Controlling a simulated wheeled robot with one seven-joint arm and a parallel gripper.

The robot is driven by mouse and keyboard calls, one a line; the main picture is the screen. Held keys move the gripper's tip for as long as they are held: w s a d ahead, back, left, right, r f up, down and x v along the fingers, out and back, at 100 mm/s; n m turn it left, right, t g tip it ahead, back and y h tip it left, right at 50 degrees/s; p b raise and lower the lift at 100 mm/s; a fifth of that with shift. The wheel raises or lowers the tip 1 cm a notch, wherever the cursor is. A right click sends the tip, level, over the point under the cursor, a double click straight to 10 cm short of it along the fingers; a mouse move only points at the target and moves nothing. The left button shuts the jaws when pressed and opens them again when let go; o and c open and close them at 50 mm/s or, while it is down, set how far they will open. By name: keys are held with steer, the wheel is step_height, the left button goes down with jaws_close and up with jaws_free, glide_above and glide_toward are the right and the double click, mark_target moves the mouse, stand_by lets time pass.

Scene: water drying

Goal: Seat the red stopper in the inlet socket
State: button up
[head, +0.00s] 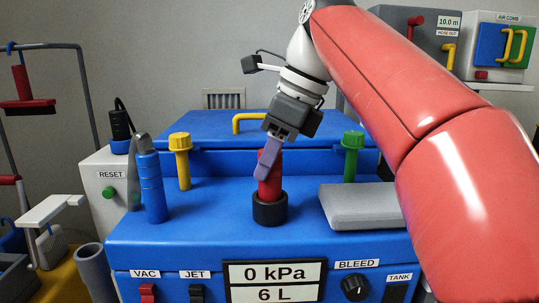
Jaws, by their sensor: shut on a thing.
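The red stopper (272,188) stands upright at the black ring-shaped inlet socket (269,210) on top of the blue machine (230,222). Its lower end is hidden by the socket's rim, so I cannot tell how deep it sits. My gripper (267,168) comes down from above and is shut on the stopper's upper part. A grey-purple finger covers part of the stopper's front left side; the other finger is mostly hidden.
A yellow-capped post (181,160) and a blue cylinder (152,187) stand left of the socket. A green-capped post (351,157) and a grey slab (358,206) are on the right. The blue lid (200,125) with a yellow handle (247,119) lies behind.

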mark_target(259, 198)
steer(key=shift+f+b, duration=0.95)
steer(key=shift+f, duration=0.55)
steer(key=o, duration=1.2)
steer(key=shift+c, duration=0.2)
steer(key=p+v, duration=0.3)
steer(key=v, duration=0.5)
steer(key=shift+f, duration=0.1)
